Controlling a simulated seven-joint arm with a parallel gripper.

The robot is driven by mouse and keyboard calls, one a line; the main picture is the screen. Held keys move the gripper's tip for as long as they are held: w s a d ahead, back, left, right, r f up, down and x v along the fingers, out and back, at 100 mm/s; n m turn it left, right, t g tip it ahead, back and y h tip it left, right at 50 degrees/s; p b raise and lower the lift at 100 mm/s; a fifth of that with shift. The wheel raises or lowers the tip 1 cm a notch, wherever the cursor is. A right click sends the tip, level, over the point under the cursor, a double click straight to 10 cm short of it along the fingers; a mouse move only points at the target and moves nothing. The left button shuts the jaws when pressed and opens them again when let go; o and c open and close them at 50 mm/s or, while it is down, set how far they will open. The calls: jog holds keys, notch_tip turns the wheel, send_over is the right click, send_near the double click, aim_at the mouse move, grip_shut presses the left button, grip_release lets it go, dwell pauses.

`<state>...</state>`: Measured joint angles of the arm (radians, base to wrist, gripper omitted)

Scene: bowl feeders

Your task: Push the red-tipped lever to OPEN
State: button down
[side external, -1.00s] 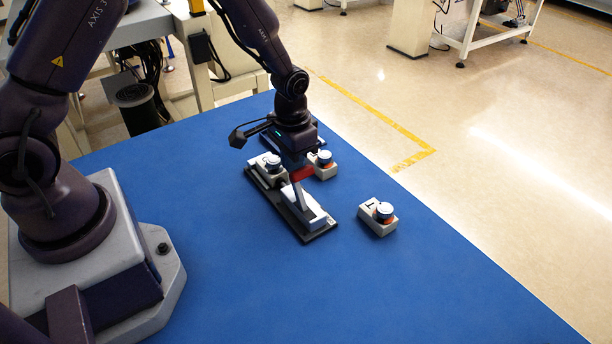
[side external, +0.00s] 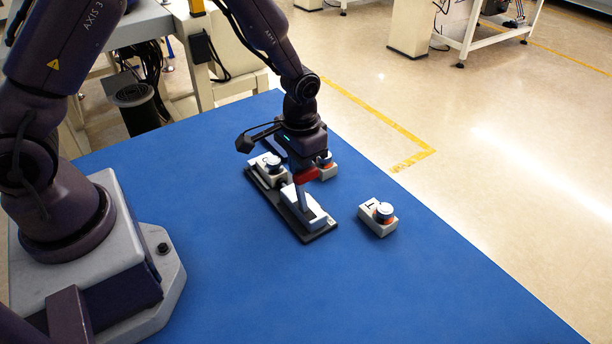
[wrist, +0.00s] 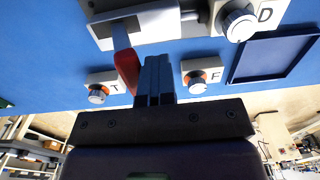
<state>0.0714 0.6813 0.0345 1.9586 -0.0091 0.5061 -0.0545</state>
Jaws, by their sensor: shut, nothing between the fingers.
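The lever (side external: 299,197) stands up from a white housing on a dark base plate (side external: 317,236), and its red tip (side external: 306,174) is at the top. In the wrist view the red tip (wrist: 127,70) is just left of my gripper (wrist: 153,62), touching or nearly touching its fingers. My gripper's fingers are shut and empty, pointing down at the lever's upper end. In the side view my gripper hides part of the area behind the lever. No OPEN marking is readable.
A block with a round knob marked T (side external: 377,218) stands apart on the right. A knob block marked F (wrist: 200,76) is behind my gripper, and one marked D (wrist: 240,20) is near the base plate. A dark blue tray (wrist: 275,57) lies beyond. The blue table front is clear.

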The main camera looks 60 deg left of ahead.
aim_at(299, 181)
jog(key=shift+d+f, duration=0.25)
jog(key=shift+d, duration=0.95)
jog(key=shift+d+f, duration=0.25)
jog(key=shift+d, duration=0.9)
jog(key=shift+a+r, duration=0.1)
jog(key=shift+a, duration=0.4)
jog(key=shift+r, duration=4)
jog(key=shift+s+f, duration=0.1)
jog(key=shift+s, duration=0.2)
jog(key=shift+s+a+m+g, duration=0.2)
jog(key=shift+s+m+g, duration=0.15)
jog(key=shift+s, duration=0.6)
jog(key=s+a+r+t, duration=0.2)
jog(key=s+r+t, duration=0.1)
jog(key=s+r, duration=0.5)
jog(key=s+a+r+t, duration=0.2)
jog(key=s+r, duration=0.5)
jog(key=r, duration=0.4)
jog(key=shift+s+a+r+t, duration=0.25)
jog(key=shift+s+a+t, duration=0.1)
jog(key=shift+t, duration=0.3)
